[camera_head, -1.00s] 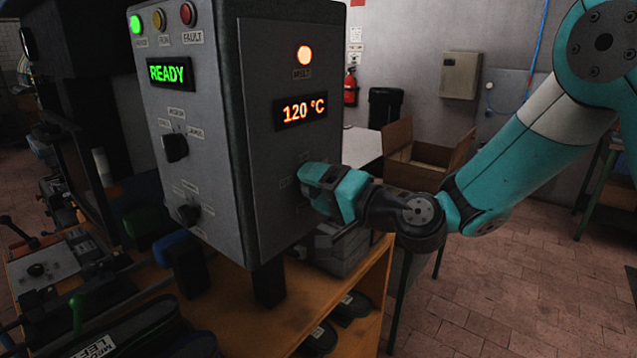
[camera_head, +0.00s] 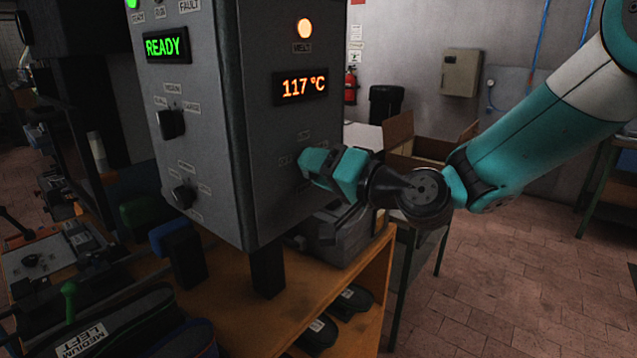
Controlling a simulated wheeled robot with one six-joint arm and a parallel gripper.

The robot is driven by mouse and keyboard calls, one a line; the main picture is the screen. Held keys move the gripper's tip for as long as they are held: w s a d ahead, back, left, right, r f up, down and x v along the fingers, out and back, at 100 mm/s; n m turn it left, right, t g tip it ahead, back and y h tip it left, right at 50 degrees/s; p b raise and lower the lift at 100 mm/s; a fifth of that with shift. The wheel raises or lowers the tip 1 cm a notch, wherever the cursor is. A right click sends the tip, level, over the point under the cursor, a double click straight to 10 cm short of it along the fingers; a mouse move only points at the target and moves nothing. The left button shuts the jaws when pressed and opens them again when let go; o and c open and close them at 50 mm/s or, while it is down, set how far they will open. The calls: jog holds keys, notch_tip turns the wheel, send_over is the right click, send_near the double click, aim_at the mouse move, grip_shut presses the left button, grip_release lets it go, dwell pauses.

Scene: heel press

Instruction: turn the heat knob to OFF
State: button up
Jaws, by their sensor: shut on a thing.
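The grey control box (camera_head: 262,185) stands on a post above the wooden bench. On its right face an orange lamp (camera_head: 305,28) is lit and the temperature display (camera_head: 301,86) reads 117 °C. My gripper (camera_head: 308,166) is at this face, below the display, shut on the heat knob. The gripper hides the knob and most of its labels, so the knob's pointer cannot be read. A small part of a label shows left of the gripper.
The box's left face has a green READY display (camera_head: 166,46) and two other black knobs, an upper one (camera_head: 171,124) and a lower one (camera_head: 181,196). A grey case (camera_head: 345,240) sits on the bench under my gripper. An open cardboard box (camera_head: 425,140) stands behind my arm.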

jog(key=n+b, duration=0.8)
jog(key=b, duration=0.4)
jog(key=shift+s, duration=0.1)
jog(key=shift+n+b, duration=0.3)
jog(key=shift+b, duration=0.05)
jog(key=shift+r, duration=0.1)
jog(key=o, duration=0.9)
